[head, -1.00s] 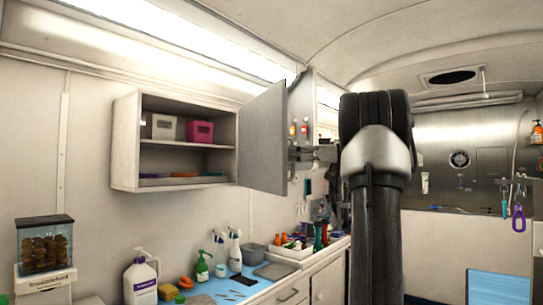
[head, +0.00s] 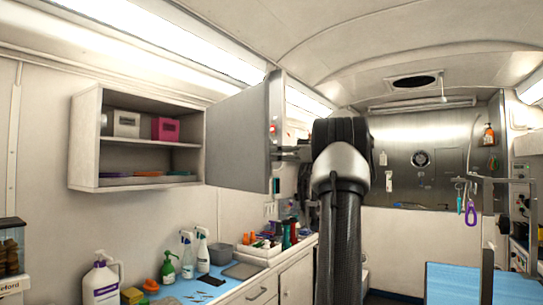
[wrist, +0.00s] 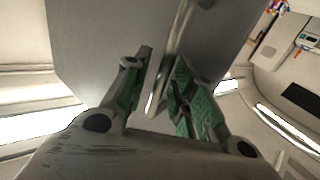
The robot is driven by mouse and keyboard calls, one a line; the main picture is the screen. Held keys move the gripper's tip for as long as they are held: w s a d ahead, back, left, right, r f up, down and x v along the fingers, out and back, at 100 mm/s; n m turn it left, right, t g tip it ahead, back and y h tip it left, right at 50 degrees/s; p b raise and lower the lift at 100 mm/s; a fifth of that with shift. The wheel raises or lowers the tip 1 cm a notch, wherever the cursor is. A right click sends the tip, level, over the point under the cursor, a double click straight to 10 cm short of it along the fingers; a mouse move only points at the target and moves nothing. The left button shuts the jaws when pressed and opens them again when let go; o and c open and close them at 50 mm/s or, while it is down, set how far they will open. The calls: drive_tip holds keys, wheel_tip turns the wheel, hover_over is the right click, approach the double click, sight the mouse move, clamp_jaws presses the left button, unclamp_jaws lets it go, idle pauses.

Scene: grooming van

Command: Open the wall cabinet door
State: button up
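The wall cabinet (head: 84,140) hangs on the left wall in the head view, its shelves in plain sight. Its grey door (head: 238,138) stands wide open, swung out at the cabinet's right side. My gripper (wrist: 162,75) is at the outer face of the door, mostly hidden behind door and arm in the head view. In the wrist view, its green-padded fingers lie on either side of the thin bar handle (wrist: 182,28). The fingers are partly apart, and a gap shows between the left pad and the bar.
A white box (head: 126,124) and a pink box (head: 165,129) stand on the upper shelf. Bottles and tools cover the blue-topped counter (head: 178,289) below. A blue grooming table (head: 460,280) stands at the lower right.

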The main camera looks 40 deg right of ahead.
drive_tip(key=v, duration=0.7)
drive_tip(key=shift+d, duration=0.15)
drive_tip(key=shift+s, duration=0.1)
